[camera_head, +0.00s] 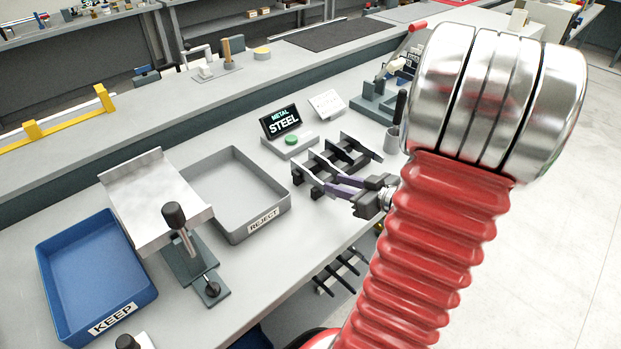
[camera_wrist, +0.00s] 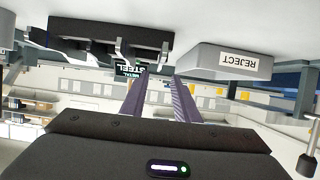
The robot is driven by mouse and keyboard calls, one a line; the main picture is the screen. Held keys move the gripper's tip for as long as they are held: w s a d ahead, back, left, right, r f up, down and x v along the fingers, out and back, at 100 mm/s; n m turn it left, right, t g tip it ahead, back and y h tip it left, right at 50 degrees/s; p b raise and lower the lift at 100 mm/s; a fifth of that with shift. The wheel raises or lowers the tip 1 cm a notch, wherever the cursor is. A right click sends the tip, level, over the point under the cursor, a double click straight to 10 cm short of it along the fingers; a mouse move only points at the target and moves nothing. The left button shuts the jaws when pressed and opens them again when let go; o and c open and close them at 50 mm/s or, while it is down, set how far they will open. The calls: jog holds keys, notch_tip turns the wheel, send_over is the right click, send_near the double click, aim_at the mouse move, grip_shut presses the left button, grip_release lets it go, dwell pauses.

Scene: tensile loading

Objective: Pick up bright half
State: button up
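A dark rack (camera_head: 325,178) stands on the bench, right of the reject tray, and holds several flat metal pieces. One piece with a bright grey face (camera_head: 360,146) shows at the rack's right end; I cannot tell for sure which piece is the bright half. The rack (camera_wrist: 90,30) also shows in the wrist view, upside down. My gripper (camera_head: 335,186) is at the rack's near side. In the wrist view my gripper (camera_wrist: 160,76) has two purple-grey fingers apart with nothing between them. Parts of the rack are hidden behind the fingers in the head view.
The grey REJECT tray (camera_head: 236,238) and blue KEEP tray (camera_head: 148,298) look empty. A metal chute (camera_head: 155,195) and a black-knobbed lever (camera_head: 175,217) stand between them. A display reading METAL STEEL (camera_head: 281,122) with a green button (camera_head: 291,140) sits behind the rack.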

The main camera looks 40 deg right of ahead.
aim_at(313, 176)
jog(key=shift+x, duration=3.45)
jog(key=shift+x, duration=2.6)
jog(key=shift+c, duration=0.5)
grip_shut()
